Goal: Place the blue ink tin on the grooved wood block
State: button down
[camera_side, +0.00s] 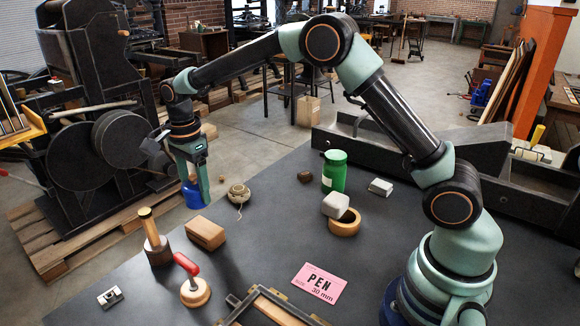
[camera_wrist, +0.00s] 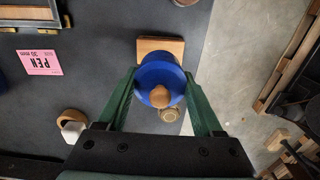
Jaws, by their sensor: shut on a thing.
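The blue ink tin (camera_side: 193,196) is round, with a wooden knob on top that shows in the wrist view. My gripper (camera_side: 197,188) is shut on the tin, with one green finger on each side of it in the wrist view (camera_wrist: 160,80). The tin is held up near the table's far left edge. The wood block (camera_side: 206,233) lies on the dark table, nearer the side camera than the tin. In the wrist view the block (camera_wrist: 173,46) is partly hidden under the tin's upper edge. Its groove is hard to make out.
A twine ball (camera_side: 239,193) sits right of the tin. A green jar (camera_side: 334,172), a wooden ring (camera_side: 346,227) with a white piece, and a pink card (camera_side: 318,283) lie further right.

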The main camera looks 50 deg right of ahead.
jog(key=shift+f, duration=3.6)
jog(key=shift+f, duration=0.15)
jog(key=shift+c, duration=0.2)
grip_release()
